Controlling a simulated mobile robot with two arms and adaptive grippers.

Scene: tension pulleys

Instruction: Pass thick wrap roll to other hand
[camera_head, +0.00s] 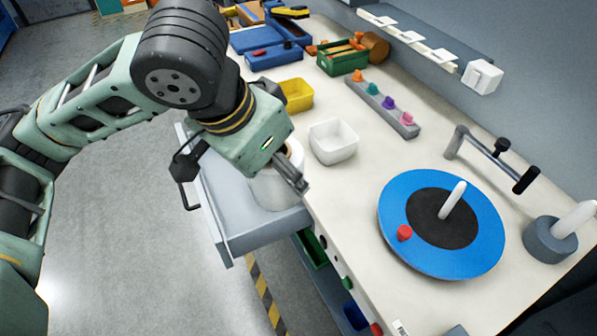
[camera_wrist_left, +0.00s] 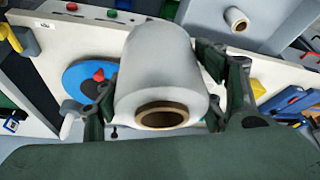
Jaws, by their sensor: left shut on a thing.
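The thick wrap roll (camera_wrist_left: 160,70) is white with a brown cardboard core, and it fills the middle of the left wrist view. My left gripper (camera_wrist_left: 172,90) is shut on it, with a dark finger on each side. In the head view, the roll (camera_head: 272,188) shows below my left gripper (camera_head: 290,172), partly hidden by it, over a grey drawer (camera_head: 238,205). Whether the roll touches the drawer is not clear. My right gripper is not in view.
A smaller roll (camera_wrist_left: 237,18) lies on the grey surface. On the bench are a white bin (camera_head: 334,141), a yellow bin (camera_head: 297,95), a blue turntable (camera_head: 470,255) with an upright white peg, and a dark metal bracket (camera_head: 490,155).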

